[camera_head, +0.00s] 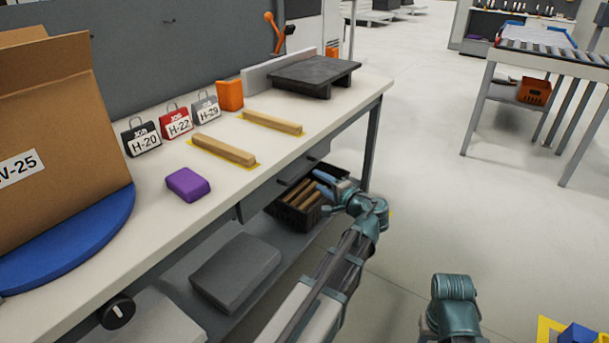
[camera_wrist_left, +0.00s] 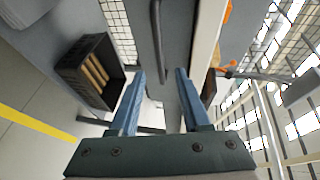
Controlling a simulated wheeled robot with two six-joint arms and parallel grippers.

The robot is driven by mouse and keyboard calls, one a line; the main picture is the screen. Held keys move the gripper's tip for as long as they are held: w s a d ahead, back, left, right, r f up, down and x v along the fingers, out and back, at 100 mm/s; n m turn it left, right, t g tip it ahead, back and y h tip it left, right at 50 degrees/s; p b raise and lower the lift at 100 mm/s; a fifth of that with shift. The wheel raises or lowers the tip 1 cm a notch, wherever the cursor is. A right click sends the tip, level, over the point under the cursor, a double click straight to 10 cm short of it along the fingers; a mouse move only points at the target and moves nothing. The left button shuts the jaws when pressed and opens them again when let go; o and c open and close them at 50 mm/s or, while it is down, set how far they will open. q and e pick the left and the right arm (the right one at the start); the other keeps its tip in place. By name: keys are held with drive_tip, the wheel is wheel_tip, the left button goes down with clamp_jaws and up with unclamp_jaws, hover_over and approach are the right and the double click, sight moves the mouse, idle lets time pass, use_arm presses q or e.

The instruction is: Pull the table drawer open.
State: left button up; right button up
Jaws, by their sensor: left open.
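The table drawer (camera_head: 302,167) is a grey front under the right part of the workbench top, and it looks shut. Its dark bar handle (camera_wrist_left: 156,40) runs up the grey drawer front (camera_wrist_left: 178,45) in the left wrist view. My left gripper (camera_head: 322,183) is just in front of the drawer, near the handle. In the left wrist view its two blue fingers (camera_wrist_left: 160,74) are apart, with the handle's lower end near the gap between their tips. I cannot tell whether they touch it. My right gripper is out of view.
A dark crate (camera_head: 300,210) with wooden pieces stands on the lower shelf below the drawer, beside a grey box (camera_head: 236,270).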

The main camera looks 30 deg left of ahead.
sight(306, 172)
use_arm(q)
drive_tip(key=b+x, duration=0.1)
drive_tip(key=x, duration=0.8)
drive_tip(key=shift+w+a, duration=0.1)
drive_tip(key=shift+a, duration=0.05)
clamp_jaws()
idle(1.1)
